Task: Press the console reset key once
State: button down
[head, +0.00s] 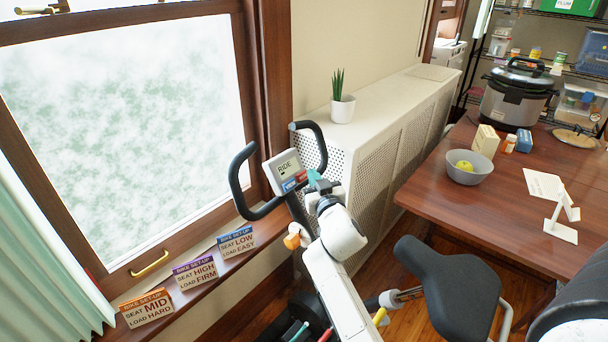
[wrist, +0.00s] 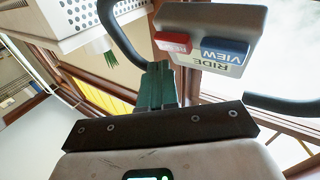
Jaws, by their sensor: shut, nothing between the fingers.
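The bike console (head: 284,163) is a pale box with a "RIDE" screen between the black handlebars. It has a blue key (head: 288,185) and a red key (head: 301,176) along its lower edge. In the wrist view the console (wrist: 215,18) appears upside down, with the blue key (wrist: 224,52) reading "VIEW" and the red key (wrist: 173,42) reading "RE…", the rest hidden or cut off. My gripper (head: 314,177) is shut and empty, its teal fingers just beside the red key. In the wrist view the fingertips (wrist: 158,66) sit near the red key; I cannot tell whether they touch it.
Black handlebars (head: 240,180) curve around the console. A white radiator cover (head: 385,110) with a potted plant (head: 342,108) stands behind. Bike set-up cards (head: 195,273) line the windowsill. The bike seat (head: 440,285) and wooden table (head: 425,185) are at right.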

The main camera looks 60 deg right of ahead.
jog(key=s+p, duration=0.1)
jog(key=s+r+p, duration=0.1)
jog(key=s+a+r+p, duration=0.1)
jog(key=s+p, duration=0.1)
jog(key=shift+s+r, duration=0.1)
jog(key=shift+r, duration=0.1)
dwell(0.4)
dwell(0.8)
jog(key=s+a+f+n+g+y, duration=0.2)
jog(key=a+f+g+y, duration=0.4)
jog(key=a+f, duration=0.85)
jog(key=s+a+f+n+g+y, duration=0.1)
jog(key=s+a+n+g+y, duration=0.2)
jog(key=s+a, duration=0.3)
jog(key=s+a+f+n+g+y, duration=0.2)
jog(key=s+a, duration=0.5)
jog(key=a, duration=0.6)
jog(key=shift+s+a+n+g+y, duration=0.3)
jog(key=shift+n+g+y, duration=0.15)
jog(key=shift+y, duration=0.75)
